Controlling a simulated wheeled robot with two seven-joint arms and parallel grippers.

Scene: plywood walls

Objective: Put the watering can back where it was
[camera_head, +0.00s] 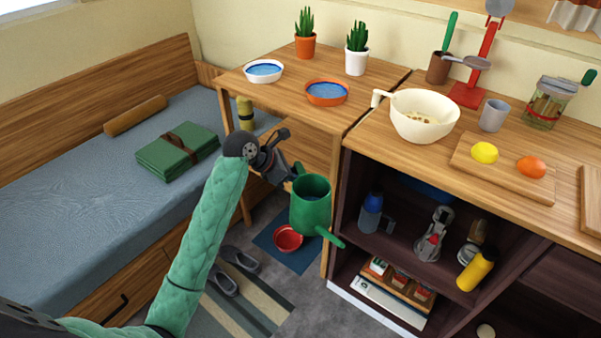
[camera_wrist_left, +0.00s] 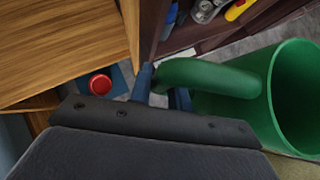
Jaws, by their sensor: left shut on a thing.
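The green watering can (camera_head: 310,206) hangs in the air in front of the table and shelf unit in the head view, its spout pointing down to the right. My left gripper (camera_head: 294,174) is shut on its handle. In the left wrist view the can's handle (camera_wrist_left: 210,76) passes between the blue fingers of my left gripper (camera_wrist_left: 160,90), and the can's open body (camera_wrist_left: 290,95) fills the right side. Below it, a red bowl (camera_head: 288,238) sits on a blue mat (camera_head: 270,236) on the floor. My right gripper is not in view.
Two potted cacti (camera_head: 305,34) (camera_head: 357,48), a white dish (camera_head: 263,71) and an orange dish (camera_head: 326,92) stand on the table. A cream bowl (camera_head: 424,116) is on the counter. The open shelf (camera_head: 400,243) holds several items. A bed (camera_head: 70,215) is at left.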

